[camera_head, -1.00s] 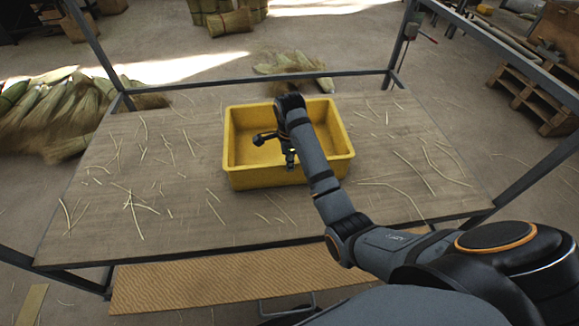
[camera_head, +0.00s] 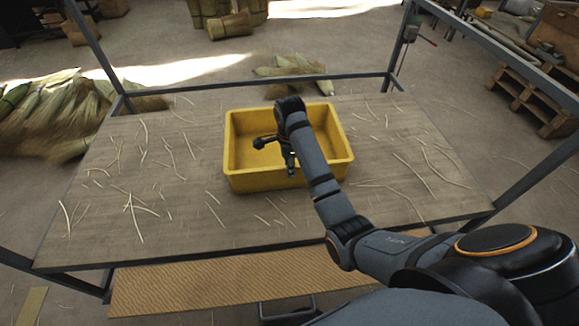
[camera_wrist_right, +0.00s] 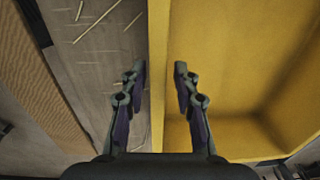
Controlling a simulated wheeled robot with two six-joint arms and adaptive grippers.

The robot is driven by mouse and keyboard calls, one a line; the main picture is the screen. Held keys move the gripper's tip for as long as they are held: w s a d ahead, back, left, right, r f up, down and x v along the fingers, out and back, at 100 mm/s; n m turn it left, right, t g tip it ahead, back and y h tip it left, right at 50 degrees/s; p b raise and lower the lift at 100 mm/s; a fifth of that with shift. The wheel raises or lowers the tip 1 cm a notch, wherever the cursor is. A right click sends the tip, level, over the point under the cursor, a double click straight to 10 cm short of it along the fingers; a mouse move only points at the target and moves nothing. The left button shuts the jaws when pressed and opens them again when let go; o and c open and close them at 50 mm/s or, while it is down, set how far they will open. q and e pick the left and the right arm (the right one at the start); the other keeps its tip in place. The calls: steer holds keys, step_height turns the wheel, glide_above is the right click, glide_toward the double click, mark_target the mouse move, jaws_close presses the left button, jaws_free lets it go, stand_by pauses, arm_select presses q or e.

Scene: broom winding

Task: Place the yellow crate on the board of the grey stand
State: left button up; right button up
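The yellow crate (camera_head: 250,182) sits upright and empty on the wooden board (camera_head: 110,200) of the grey-framed stand (camera_head: 250,82), a little right of the board's middle. My right gripper (camera_head: 290,165) is at the crate's near wall, right of its middle. In the right wrist view, the open fingers (camera_wrist_right: 159,70) straddle the crate's rim (camera_wrist_right: 158,50). One finger is over the board side and the other over the inside, with a gap on both sides. The wrist partly hides the crate's interior. My left gripper is out of view.
Loose straw strands (camera_head: 130,205) lie scattered over the board. Grey uprights (camera_head: 93,45) rise at the board's far corners. A ridged tan panel (camera_head: 200,285) lies below the near edge. Broom bundles (camera_head: 50,115) lie on the floor at left; a pallet (camera_head: 540,100) stands at right.

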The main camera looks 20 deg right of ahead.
step_height(320, 180, up, 3)
steer(key=shift+p, duration=0.3)
step_height(320, 180, up, 9)
steer(key=p, duration=0.8)
steer(key=shift+s+f+p, duration=0.2)
steer(key=shift+p, duration=0.15)
steer(key=shift+s+a+f, duration=0.1)
